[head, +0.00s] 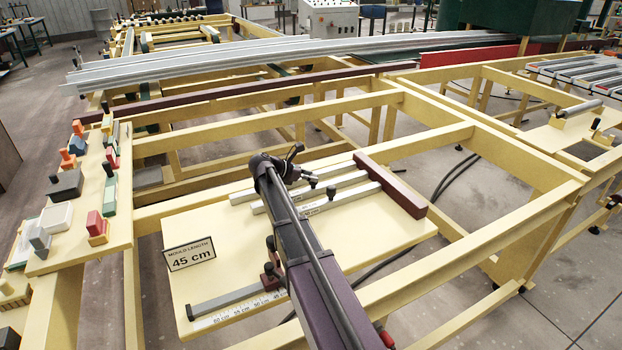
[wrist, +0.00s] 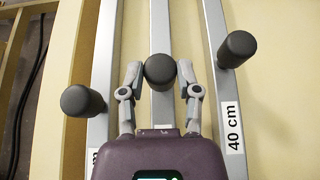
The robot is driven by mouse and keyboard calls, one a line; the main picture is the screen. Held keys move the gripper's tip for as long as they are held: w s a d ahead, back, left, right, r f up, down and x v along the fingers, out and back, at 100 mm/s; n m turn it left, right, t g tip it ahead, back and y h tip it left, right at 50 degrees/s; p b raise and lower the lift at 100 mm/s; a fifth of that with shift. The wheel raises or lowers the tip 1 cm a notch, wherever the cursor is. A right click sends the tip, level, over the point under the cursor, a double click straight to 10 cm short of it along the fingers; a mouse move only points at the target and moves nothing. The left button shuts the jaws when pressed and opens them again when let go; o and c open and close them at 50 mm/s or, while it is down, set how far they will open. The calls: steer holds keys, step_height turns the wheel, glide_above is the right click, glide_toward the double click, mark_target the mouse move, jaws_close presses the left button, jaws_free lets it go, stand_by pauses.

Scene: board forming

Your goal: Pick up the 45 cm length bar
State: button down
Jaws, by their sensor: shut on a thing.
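Three grey length bars with black knobs lie side by side in the wrist view. The right bar (wrist: 232,130) is labelled "40 cm". The left bar (wrist: 103,75) shows only the end of its label. The middle bar (wrist: 163,25) has its label hidden by my gripper, so I cannot read its length. My gripper (wrist: 159,72) is shut on the middle bar's knob (wrist: 160,68), one finger on each side. In the head view, my gripper (head: 291,171) is over the bars on the cream board. I cannot tell whether the middle bar is clear of the board.
A sign (head: 190,253) reads "MOULD-LENGTH 45 cm". A scale strip (head: 240,310) with a grey bar lies at the board's front. A dark red beam (head: 390,185) borders the bars at right. Yellow frame rails surround the board (head: 230,235). Small coloured blocks stand on the left shelf (head: 120,225).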

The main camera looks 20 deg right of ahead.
step_height(320, 180, up, 10)
steer(key=p, duration=0.9)
steer(key=shift+f, duration=0.1)
stand_by(0.5)
